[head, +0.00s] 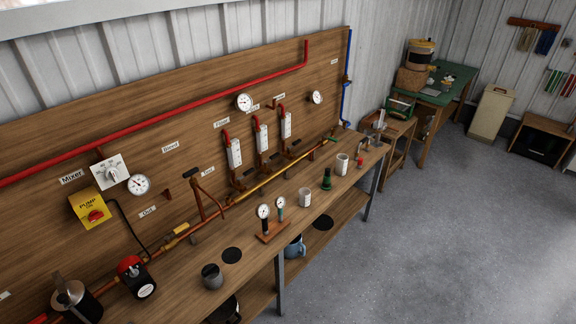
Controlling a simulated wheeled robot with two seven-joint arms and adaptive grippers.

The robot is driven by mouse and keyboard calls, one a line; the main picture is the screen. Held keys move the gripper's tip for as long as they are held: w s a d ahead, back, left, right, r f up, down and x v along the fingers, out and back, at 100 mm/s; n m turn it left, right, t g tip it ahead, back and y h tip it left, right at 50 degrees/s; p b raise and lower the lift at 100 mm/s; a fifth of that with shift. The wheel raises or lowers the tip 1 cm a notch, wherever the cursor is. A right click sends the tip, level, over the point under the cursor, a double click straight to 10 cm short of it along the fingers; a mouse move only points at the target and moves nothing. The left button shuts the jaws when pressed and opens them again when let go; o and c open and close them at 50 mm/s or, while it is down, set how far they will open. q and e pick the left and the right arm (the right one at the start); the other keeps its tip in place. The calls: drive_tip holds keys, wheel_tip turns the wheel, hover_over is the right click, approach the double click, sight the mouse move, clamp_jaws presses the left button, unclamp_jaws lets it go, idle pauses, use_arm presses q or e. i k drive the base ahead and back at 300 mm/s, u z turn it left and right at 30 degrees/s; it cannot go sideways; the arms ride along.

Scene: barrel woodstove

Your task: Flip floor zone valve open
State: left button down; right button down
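The wooden panel (190,120) carries pipes, gauges and labels. Three white upright flow meters, left (235,152), middle (262,138) and right (287,125), hang from red pipe stubs, with small labels above them that are hard to read. Dark valve fittings seem to sit below them, above the long copper pipe (258,187). Which one is the floor zone valve, and how its handle is turned, I cannot tell. A copper riser with a dark lever (191,171) stands left of the meters. A green-handled fitting (331,139) is at the pipe's right end. Neither gripper is in view.
The wooden bench (325,207) below holds a two-gauge stand (271,222), a dark cup (212,276), a green bottle (326,180) and white cups. A red pump (132,272) and metal pot (74,298) are at the left. The floor (430,230) at right is clear.

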sight(248, 172)
drive_tip(key=z, duration=0.2)
drive_tip(key=i, duration=1.35)
drive_tip(key=u, duration=0.7)
